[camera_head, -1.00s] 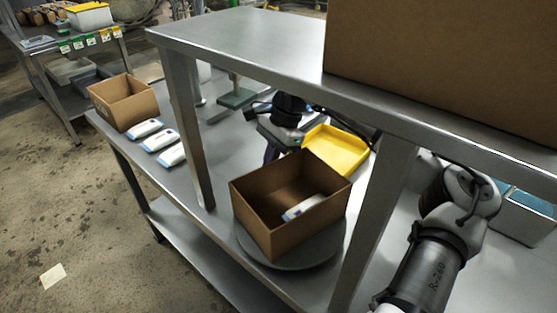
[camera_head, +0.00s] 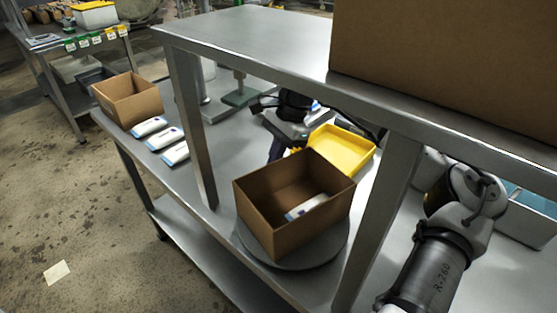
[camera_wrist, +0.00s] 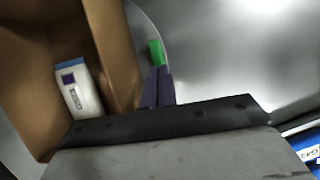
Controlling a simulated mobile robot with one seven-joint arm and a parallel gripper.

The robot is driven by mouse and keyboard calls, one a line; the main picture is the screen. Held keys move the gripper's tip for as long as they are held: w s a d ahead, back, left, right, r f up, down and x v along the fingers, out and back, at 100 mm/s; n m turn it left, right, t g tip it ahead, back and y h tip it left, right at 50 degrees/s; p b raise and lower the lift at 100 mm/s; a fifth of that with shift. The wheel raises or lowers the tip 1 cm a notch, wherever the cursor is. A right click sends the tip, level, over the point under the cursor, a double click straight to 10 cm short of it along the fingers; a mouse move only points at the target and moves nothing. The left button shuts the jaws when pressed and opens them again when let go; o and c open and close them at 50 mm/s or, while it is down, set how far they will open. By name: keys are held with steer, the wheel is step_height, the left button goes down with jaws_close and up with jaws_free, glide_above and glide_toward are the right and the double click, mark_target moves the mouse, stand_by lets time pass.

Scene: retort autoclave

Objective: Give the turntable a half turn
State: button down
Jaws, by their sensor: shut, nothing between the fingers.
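The grey round turntable (camera_head: 334,248) sits on the steel bench under a shelf. An open cardboard box (camera_head: 268,217) stands on it, with a white-and-blue pack (camera_head: 307,206) inside. The box and pack also show at left in the wrist view, with the turntable rim (camera_wrist: 149,33) curving beside them. My gripper (camera_head: 276,152) is behind the box, its fingertips partly hidden. In the wrist view my purple fingers (camera_wrist: 157,88) are shut and empty, beside the box's outer wall. A small green piece (camera_wrist: 156,52) shows at their tips; I cannot tell what it belongs to.
A yellow tray (camera_head: 343,145) lies behind the box. A shelf (camera_head: 270,45) with posts stands over the bench and carries a large carton (camera_head: 450,60). Another open box (camera_head: 128,103) and several white packs (camera_head: 160,139) are at the bench's left.

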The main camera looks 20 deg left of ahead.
steer(key=b+v, duration=0.1)
steer(key=v, duration=1.1)
steer(key=shift+r, duration=0.35)
steer(key=shift+d, duration=0.1)
